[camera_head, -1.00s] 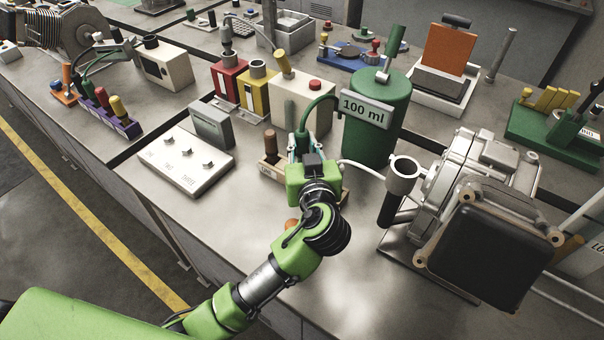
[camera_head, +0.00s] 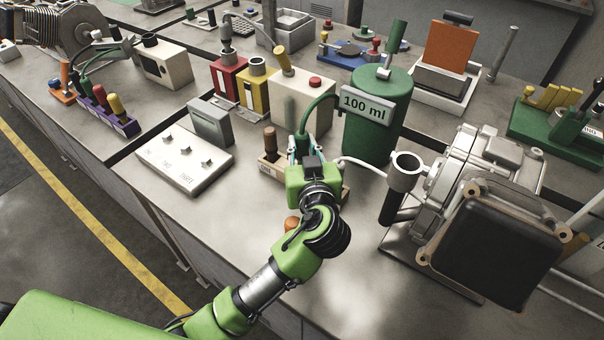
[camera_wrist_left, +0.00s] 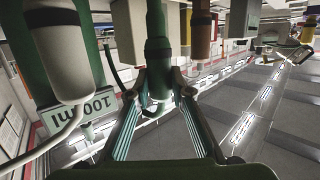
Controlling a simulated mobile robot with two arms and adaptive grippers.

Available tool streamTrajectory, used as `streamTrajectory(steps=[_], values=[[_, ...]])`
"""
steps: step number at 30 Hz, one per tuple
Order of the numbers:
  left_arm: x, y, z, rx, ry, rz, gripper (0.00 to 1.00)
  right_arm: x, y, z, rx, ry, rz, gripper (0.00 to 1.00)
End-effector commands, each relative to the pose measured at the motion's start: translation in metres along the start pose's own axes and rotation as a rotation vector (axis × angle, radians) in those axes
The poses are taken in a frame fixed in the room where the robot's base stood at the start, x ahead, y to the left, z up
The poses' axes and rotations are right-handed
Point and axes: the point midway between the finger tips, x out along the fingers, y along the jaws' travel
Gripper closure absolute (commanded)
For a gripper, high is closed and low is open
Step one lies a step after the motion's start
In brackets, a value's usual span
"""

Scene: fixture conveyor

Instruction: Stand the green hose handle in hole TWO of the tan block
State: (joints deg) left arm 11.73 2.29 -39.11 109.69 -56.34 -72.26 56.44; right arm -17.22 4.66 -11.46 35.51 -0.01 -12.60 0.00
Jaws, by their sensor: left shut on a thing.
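The tan block (camera_head: 268,170) stands on the bench in the head view, mostly hidden behind my left gripper. A brown handle (camera_head: 270,139) stands upright in its left end. My left gripper (camera_head: 303,152) is over the block, shut on the green hose handle (camera_head: 301,142), whose green hose arches right to the green canister. The left wrist view shows the green handle (camera_wrist_left: 157,52) between my fingers, with the brown handle (camera_wrist_left: 201,35) beside it. The handle's lower end and hole TWO are hidden, so I cannot tell whether it is inside a hole. My right gripper is out of view.
The green canister (camera_head: 372,130) labelled 100 ml stands close right of the gripper. A white hose (camera_head: 362,164) runs toward the grey machine (camera_head: 490,170). A white switch panel (camera_head: 182,162) lies left. Red, yellow and cream boxes (camera_head: 300,100) stand behind.

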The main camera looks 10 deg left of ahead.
Motion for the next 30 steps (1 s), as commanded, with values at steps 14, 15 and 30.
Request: streamTrajectory(steps=[14, 15, 30], values=[[0.003, 0.000, 0.015, 0.000, 0.002, 0.000, 1.00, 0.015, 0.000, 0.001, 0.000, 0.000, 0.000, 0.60], [0.003, 0.000, 0.016, 0.000, 0.002, 0.000, 1.00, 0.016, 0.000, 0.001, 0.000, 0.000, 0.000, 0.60], [0.006, 0.000, 0.031, 0.000, 0.001, -0.001, 1.00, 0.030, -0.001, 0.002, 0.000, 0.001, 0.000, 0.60]])
